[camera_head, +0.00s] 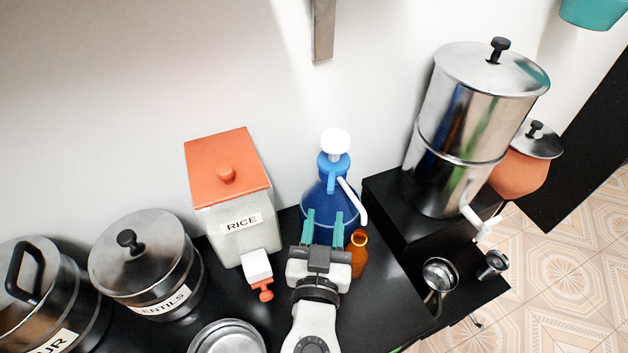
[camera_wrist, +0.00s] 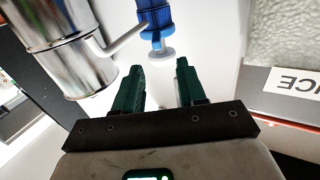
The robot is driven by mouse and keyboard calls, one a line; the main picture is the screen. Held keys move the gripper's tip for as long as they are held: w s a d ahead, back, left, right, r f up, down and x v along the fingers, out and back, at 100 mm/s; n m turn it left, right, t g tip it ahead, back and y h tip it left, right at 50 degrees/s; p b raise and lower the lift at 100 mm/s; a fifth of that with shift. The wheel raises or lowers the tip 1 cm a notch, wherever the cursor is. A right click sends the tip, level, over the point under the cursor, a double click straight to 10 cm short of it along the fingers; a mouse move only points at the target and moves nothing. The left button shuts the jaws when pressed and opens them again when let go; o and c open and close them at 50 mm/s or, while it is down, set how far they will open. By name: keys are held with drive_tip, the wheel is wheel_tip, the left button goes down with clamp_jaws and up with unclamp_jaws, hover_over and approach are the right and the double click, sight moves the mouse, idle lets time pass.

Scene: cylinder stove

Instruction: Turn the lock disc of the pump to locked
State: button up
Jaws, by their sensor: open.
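The pump is a blue bottle (camera_head: 318,208) at the back of the black counter. It has a blue collar (camera_head: 335,165), a white round top (camera_head: 335,141) and a white spout (camera_head: 352,202) slanting down to the right. In the wrist view, which looks upside down, the ribbed blue collar (camera_wrist: 155,20) and white top (camera_wrist: 159,54) show beyond the fingers. I cannot tell which part is the lock disc or how it is turned. My gripper (camera_head: 325,222) has green fingers, spread and empty, in front of the bottle's lower part in the picture; it also shows in the wrist view (camera_wrist: 160,78).
A rice box (camera_head: 232,215) with an orange lid stands left of the pump. A brown bottle (camera_head: 358,262) is close right of my gripper. A steel water filter (camera_head: 462,120) stands on a black block at right. Steel pots (camera_head: 150,262) fill the left side.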

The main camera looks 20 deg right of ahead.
sight(330, 190)
drive_tip(key=p+x, duration=0.2)
drive_tip(key=x, duration=0.8)
drive_tip(key=shift+d+p, duration=0.2)
drive_tip(key=shift+p, duration=0.1)
clamp_jaws()
